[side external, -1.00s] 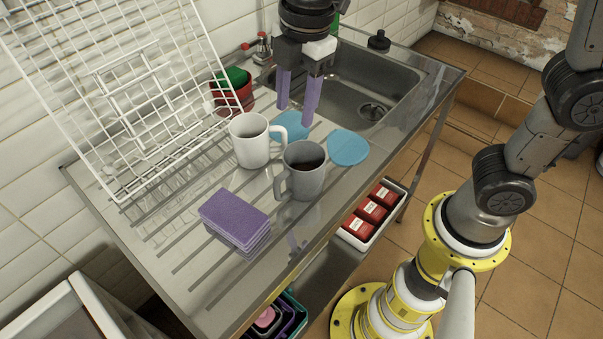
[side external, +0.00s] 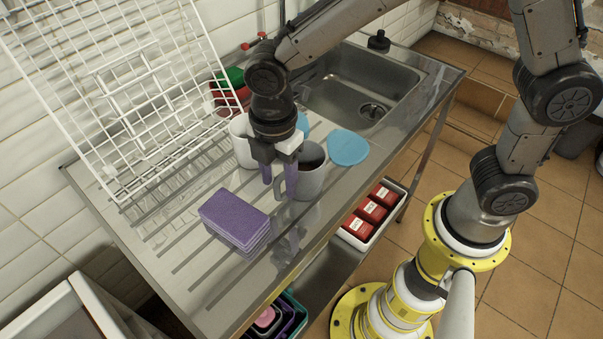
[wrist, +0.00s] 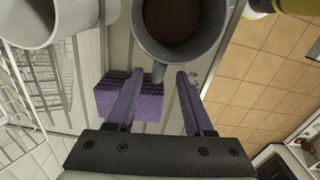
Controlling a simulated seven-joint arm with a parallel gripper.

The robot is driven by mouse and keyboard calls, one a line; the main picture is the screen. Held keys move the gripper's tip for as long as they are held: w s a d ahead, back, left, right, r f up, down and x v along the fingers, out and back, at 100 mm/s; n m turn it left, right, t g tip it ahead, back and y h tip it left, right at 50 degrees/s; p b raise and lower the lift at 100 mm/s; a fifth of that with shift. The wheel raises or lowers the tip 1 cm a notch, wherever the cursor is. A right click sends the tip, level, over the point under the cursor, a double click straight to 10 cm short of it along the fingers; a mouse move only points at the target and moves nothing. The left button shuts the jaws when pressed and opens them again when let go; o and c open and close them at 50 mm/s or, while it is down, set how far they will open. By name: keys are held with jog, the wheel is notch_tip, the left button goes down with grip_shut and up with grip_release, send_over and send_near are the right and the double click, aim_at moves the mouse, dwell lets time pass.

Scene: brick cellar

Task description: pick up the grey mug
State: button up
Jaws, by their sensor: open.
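The grey mug (side external: 311,181) stands upright on the metal drainboard, with dark contents inside. In the wrist view the grey mug (wrist: 182,30) is at the top middle, its handle pointing down between the finger tips. My gripper (side external: 278,186) is open, its purple fingers lowered at the mug's handle side. In the wrist view my gripper (wrist: 160,82) has one finger on each side of the handle, with space between. I cannot tell whether a finger touches the mug. The side view partly hides the handle behind a finger.
A white mug (side external: 241,143) stands close behind my gripper, partly hidden; it also shows in the wrist view (wrist: 30,22). A stack of purple sponges (side external: 234,218) lies in front. A blue disc (side external: 348,148) lies right of the mug. A white wire rack (side external: 130,100) leans at the left.

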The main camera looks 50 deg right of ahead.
aim_at(278, 200)
jog(key=f, duration=0.4)
jog(key=shift+w+f, duration=0.25)
jog(key=shift+f, duration=0.15)
grip_shut()
jog(key=shift+r, duration=0.1)
dwell(0.9)
